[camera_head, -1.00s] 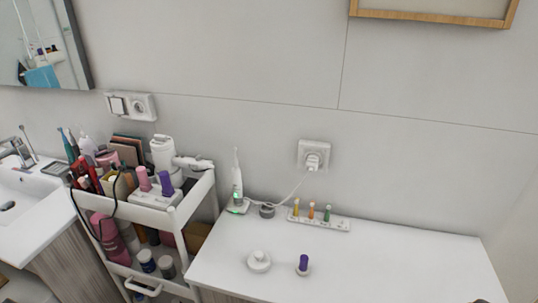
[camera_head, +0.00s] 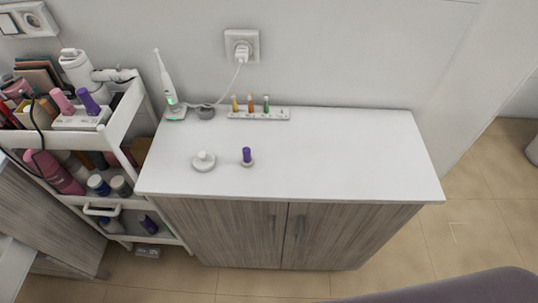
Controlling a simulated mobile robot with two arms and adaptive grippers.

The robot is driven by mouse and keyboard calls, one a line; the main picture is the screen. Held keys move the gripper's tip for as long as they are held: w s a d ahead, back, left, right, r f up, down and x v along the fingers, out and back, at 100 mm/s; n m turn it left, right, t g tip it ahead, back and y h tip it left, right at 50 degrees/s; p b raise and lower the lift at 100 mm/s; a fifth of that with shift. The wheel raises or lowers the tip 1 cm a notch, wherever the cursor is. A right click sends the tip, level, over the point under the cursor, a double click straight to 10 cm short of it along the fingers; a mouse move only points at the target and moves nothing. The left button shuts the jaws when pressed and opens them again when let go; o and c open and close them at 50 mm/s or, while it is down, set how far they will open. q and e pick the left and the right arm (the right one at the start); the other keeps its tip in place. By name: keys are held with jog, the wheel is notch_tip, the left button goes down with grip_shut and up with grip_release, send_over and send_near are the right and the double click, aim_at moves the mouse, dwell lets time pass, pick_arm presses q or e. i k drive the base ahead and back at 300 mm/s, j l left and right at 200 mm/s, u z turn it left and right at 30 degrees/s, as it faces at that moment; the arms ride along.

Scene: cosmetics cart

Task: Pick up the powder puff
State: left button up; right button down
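A white round disc with a small knob on top, which looks like the powder puff (camera_head: 203,161), lies on the white cabinet top (camera_head: 330,160), left of its middle. Just right of it, apart from it, a purple-capped item (camera_head: 247,156) stands upright on a small round base. Neither of my grippers is in view.
A white strip holder (camera_head: 258,114) with several small coloured bottles and an electric toothbrush (camera_head: 165,82) on its charger stand at the back. A crowded white cart (camera_head: 128,112) is at the left. The right half of the cabinet top is clear.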

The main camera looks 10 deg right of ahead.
aim_at(247, 160)
jog(key=k+j+u, duration=0.1)
jog(key=k+j, duration=0.15)
jog(key=k, duration=0.25)
jog(key=k+j+u, duration=0.15)
jog(key=k+j, duration=0.15)
jog(key=k, duration=0.2)
